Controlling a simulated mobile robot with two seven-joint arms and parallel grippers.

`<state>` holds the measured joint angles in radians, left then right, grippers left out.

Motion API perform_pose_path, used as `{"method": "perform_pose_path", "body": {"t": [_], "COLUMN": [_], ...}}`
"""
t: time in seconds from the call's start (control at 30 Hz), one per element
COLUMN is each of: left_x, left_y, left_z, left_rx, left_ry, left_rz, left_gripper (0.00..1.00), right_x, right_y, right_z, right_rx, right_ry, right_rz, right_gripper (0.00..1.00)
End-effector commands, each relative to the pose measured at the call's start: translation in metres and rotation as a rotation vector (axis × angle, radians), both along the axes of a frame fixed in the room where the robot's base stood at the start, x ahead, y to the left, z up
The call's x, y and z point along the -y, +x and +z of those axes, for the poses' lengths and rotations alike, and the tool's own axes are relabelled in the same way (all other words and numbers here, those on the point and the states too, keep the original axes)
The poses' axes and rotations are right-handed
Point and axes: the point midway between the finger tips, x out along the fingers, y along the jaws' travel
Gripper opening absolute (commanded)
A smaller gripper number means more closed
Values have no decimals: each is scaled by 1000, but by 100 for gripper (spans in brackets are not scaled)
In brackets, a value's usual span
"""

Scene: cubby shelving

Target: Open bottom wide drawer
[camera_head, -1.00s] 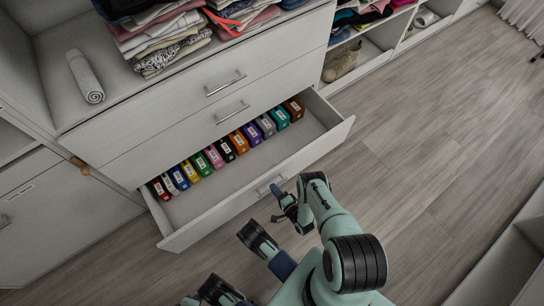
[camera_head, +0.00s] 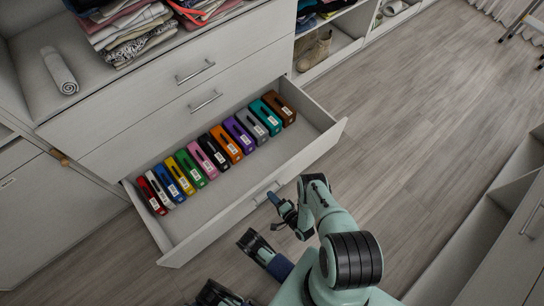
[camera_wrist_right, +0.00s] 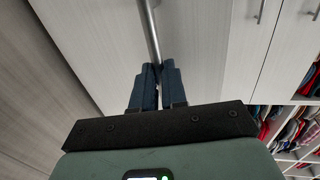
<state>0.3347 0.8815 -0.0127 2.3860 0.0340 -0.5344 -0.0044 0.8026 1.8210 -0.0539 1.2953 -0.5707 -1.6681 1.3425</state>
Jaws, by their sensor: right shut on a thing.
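The bottom wide drawer (camera_head: 258,204) stands pulled out from the white cabinet in the head view. A row of several coloured boxes (camera_head: 221,147) shows inside it, near its back. Its metal bar handle (camera_head: 266,193) is on the outer front face. My right gripper (camera_head: 279,203) is at this handle. In the right wrist view, the fingers of my right gripper (camera_wrist_right: 158,75) are closed around the bar handle (camera_wrist_right: 150,30). My left gripper cannot be made out with certainty; dark arm parts show at the bottom of the head view.
Two closed drawers with bar handles (camera_head: 195,72) sit above the open one. Folded clothes (camera_head: 130,30) and a rolled towel (camera_head: 59,71) lie on the shelf above. Open wooden floor (camera_head: 420,120) lies to the right. Another white unit (camera_head: 505,225) stands at the lower right.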

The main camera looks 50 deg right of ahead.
Motion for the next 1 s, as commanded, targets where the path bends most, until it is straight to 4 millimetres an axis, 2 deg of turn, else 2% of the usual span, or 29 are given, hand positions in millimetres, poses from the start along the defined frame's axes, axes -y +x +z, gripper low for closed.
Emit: {"method": "perform_pose_path", "body": {"t": [0.43,0.5,0.53,0.87,1.0], "left_x": [0,0,0,0,1], "left_y": [0,0,0,1,8], "left_z": [0,0,0,1,9], "left_rx": [1,1,1,2,26], "left_ry": [0,0,0,0,1], "left_rz": [0,0,0,-1,-2], "left_gripper": [43,43,43,43,43], "right_x": [-2,-2,-2,-1,-4], "right_y": [-1,-1,-1,-3,-17], "right_z": [-1,-1,0,0,4], "right_rx": [-1,-1,-2,-1,-3], "right_ry": [2,2,2,0,3], "right_rz": [5,5,4,1,0], "right_gripper": [0,29,37,37,37]}}
